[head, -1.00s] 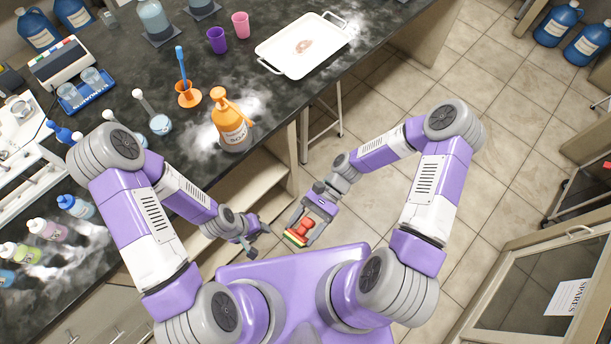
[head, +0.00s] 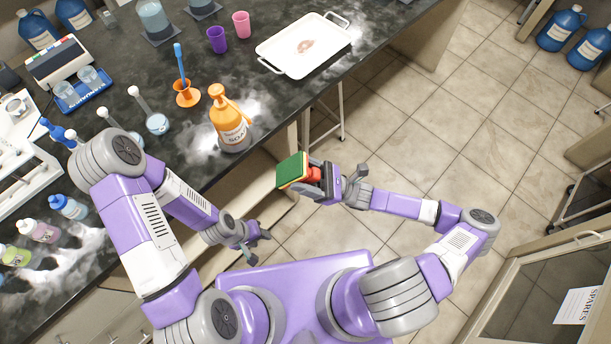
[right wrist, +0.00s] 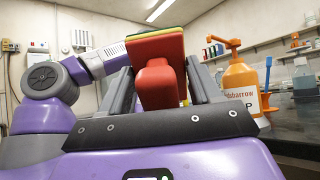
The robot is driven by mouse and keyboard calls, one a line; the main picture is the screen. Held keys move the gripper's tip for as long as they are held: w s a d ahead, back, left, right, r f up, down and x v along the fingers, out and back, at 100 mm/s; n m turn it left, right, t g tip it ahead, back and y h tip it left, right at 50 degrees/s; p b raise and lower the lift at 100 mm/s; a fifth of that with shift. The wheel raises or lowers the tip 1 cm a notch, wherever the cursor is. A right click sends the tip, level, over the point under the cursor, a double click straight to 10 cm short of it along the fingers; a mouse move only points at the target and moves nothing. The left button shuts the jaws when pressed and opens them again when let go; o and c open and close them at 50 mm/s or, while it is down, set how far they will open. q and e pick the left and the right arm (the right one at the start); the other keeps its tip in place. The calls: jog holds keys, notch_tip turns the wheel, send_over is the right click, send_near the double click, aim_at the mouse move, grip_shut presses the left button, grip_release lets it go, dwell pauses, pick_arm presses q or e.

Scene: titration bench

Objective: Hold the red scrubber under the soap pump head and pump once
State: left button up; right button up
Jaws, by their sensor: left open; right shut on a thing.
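The orange soap pump bottle (head: 229,126) stands upright on the dark bench near its front edge; it also shows at the right in the right wrist view (right wrist: 241,86). My right gripper (head: 315,178) is shut on the red handle of the scrubber (head: 292,170), which has a green pad face and a yellow layer. The scrubber is held in front of the bench edge, to the lower right of the bottle and apart from it. In the right wrist view the red scrubber (right wrist: 158,78) sits between the fingers. My left gripper (head: 255,246) is open and empty, below the bench edge.
A white tray (head: 270,63), a purple cup (head: 217,40) and a pink cup (head: 241,25) stand beyond the bottle. An orange stand with a blue tool (head: 180,68) and a flask (head: 157,123) are left of the bottle.

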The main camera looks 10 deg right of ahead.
pick_arm(q)
jog(key=shift+f+b, duration=0.7)
jog(key=shift+f, duration=0.05)
pick_arm(e)
jog(key=w+a, duration=0.7)
jog(key=w, duration=0.3)
jog(key=shift+w+a, duration=0.15)
jog(key=shift+a, duration=0.1)
pick_arm(q)
jog(key=shift+c, duration=0.4)
